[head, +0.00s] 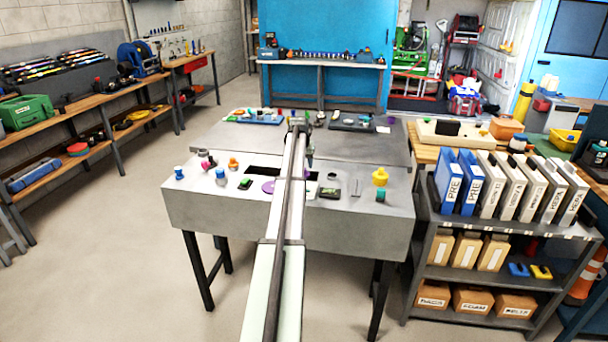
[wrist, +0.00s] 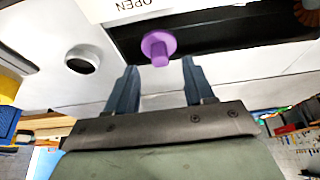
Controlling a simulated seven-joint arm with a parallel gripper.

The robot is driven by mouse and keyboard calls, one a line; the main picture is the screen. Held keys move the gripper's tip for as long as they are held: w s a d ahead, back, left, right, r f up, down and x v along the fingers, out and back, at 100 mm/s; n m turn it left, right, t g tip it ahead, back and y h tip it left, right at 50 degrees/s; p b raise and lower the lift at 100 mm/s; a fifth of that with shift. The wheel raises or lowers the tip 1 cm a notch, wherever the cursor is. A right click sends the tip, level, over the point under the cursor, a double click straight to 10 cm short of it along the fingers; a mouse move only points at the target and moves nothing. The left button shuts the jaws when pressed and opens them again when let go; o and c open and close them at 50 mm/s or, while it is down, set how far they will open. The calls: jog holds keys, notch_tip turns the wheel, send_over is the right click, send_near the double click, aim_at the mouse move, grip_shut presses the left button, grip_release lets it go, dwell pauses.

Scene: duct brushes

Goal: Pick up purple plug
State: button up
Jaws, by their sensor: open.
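The purple plug (wrist: 158,48), with a round flange and a short stem, shows in the wrist view against a dark slot. It is just beyond the fingertips, roughly centred between them and not held. My gripper (wrist: 159,65) is open and empty. In the head view my gripper (head: 310,158) hangs over the table's middle, partly behind my arm. A purple disc (head: 268,187) lies just left of my arm there; I cannot tell if it is the same plug.
The grey table (head: 225,213) holds several small parts, including a yellow knob (head: 380,177) and an orange one (head: 233,162). A dark round opening (wrist: 82,61) and an OPEN label (wrist: 130,8) show near the plug. Binders (head: 460,182) stand on a shelf at right.

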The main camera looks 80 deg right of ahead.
jog(key=shift+x, duration=1.95)
jog(key=shift+a, duration=0.1)
grip_shut()
